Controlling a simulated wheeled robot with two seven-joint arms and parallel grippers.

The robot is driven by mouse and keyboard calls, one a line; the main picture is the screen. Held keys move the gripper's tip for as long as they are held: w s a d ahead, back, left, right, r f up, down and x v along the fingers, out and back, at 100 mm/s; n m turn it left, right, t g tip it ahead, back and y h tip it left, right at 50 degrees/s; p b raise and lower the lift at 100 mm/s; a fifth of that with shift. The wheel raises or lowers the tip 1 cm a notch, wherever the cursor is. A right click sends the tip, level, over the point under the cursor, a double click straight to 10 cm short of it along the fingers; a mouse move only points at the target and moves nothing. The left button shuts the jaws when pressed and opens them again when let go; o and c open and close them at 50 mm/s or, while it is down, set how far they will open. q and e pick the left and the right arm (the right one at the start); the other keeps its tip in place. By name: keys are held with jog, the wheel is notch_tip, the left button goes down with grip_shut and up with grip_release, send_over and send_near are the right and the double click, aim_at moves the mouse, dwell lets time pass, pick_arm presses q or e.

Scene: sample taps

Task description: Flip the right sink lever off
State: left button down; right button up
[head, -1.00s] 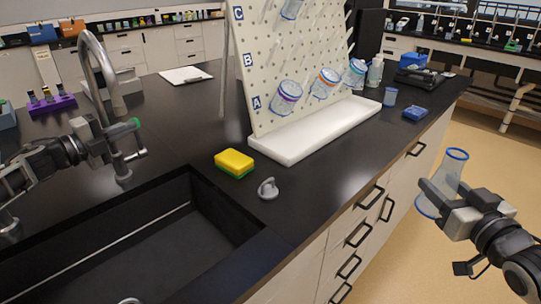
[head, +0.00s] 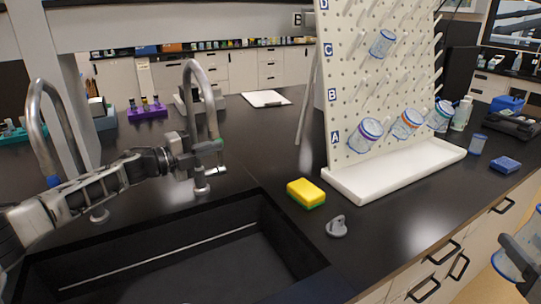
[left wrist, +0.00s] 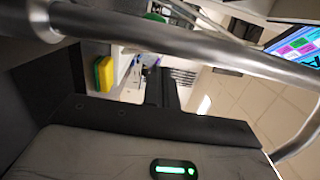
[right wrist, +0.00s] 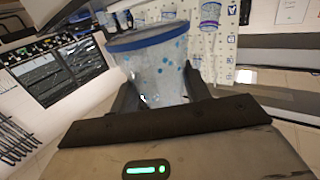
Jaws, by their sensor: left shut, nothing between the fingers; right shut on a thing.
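The right sink tap (head: 212,105) is a silver gooseneck behind the black sink. A short silver side handle (head: 214,171) sticks out to the right near its base, and a green-tipped part (head: 216,144) shows just above. My left gripper (head: 187,160) is shut and empty, close beside this tap's lower post; I cannot tell whether it touches the lever. In the left wrist view, a silver pipe (left wrist: 180,42) crosses close in front of the shut fingers (left wrist: 162,92). My right gripper (right wrist: 160,95) is shut on a clear, blue-rimmed vessel (right wrist: 155,65), partly seen at the head view's right edge.
A second gooseneck tap (head: 38,110) stands at left. The sink basin (head: 180,265) lies in front. A yellow-green sponge (head: 306,193) and a small grey fitting (head: 336,226) sit right of it. A pegboard rack (head: 385,90) with hanging vessels stands on a white tray (head: 400,172).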

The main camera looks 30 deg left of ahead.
jog(key=shift+a+r+b, duration=0.3)
jog(key=shift+a+r, duration=0.05)
jog(key=shift+a, duration=0.1)
jog(key=shift+s+d+f+b, duration=0.1)
jog(key=shift+d+f+b, duration=0.05)
jog(key=shift+f+b, duration=0.55)
jog(key=shift+r, duration=0.3)
pick_arm(q)
jog(key=d+p+v, duration=0.1)
jog(key=v, duration=0.9)
jog(key=shift+s+r, duration=0.35)
jog(key=shift+s, duration=0.1)
pick_arm(e)
jog(key=shift+r, duration=0.25)
